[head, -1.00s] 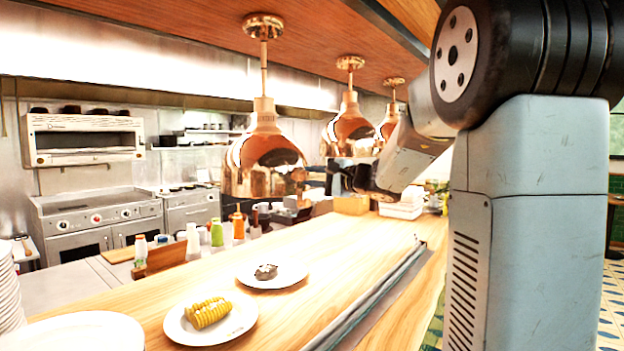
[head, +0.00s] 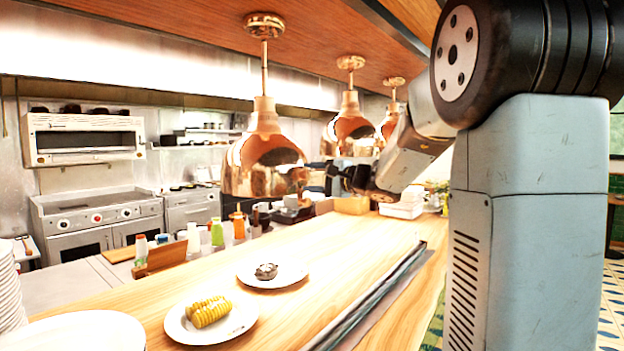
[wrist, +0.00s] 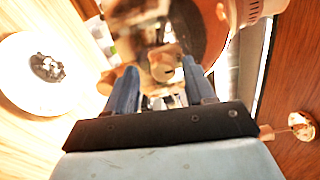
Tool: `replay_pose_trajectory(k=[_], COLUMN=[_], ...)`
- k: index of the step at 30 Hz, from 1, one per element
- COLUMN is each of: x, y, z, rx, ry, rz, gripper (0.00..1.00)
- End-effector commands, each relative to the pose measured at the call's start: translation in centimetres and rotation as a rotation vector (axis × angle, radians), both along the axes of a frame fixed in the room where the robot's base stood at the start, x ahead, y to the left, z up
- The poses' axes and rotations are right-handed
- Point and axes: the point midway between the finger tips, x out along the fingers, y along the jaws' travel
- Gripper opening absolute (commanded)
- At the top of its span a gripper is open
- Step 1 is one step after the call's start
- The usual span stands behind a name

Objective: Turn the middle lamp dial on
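Three copper pendant lamps hang in a row over the wooden counter. The middle lamp (head: 350,130) is partly behind my arm in the head view, and its dial cannot be made out there. My gripper (head: 338,178) is just below the middle lamp's shade, to the right of the nearest lamp. In the wrist view a copper shade (wrist: 212,30) fills the top, and a small copper knob (wrist: 165,70), apparently the dial, shows between the fingers. My gripper (wrist: 160,88) is open, with one finger on each side of the knob. I cannot tell whether they touch it.
The nearest lamp (head: 266,160) hangs left of my gripper, and the far lamp (head: 390,125) is behind my arm. The counter (head: 345,245) below holds a plate with corn (head: 210,314) and a plate with dark food (head: 272,274). Several bottles stand along its far edge.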

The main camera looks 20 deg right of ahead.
Motion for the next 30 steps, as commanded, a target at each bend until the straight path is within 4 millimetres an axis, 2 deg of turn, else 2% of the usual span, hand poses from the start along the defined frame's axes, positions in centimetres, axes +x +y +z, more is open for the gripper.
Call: replay_pose_trajectory(k=[7,11,30], x=[-0.1,-0.8,-9.9], y=[-0.2,-0.7,-7.3], z=[0.2,0.2,0.5], rx=[0.001,0.0,0.001], ry=[-0.003,-0.003,-0.003], rz=[-0.002,-0.004,-0.003], gripper=[0.54,0.54,0.54])
